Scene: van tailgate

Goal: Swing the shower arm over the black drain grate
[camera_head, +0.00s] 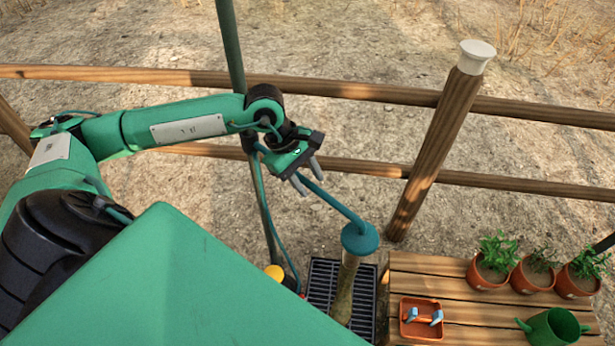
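The teal shower arm (338,207) reaches from a thin upright pole down and right to a round teal shower head (360,238). The black drain grate (322,280) lies on the ground below. In the picture the head overlaps the grate's upper right edge, and a brownish, translucent column (346,290) runs down from it across the grate. My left gripper (310,184) is at the shower arm's pole-side half, its two fingers apart with the arm showing between them. I cannot tell whether they touch it. My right gripper is not in view.
A wooden deck (455,312) right of the grate holds an orange tray (421,318), potted plants (495,262) and a green watering can (553,328). A rail fence (345,90) with a white-capped post (436,150) stands behind. A yellow object (274,272) sits left of the grate.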

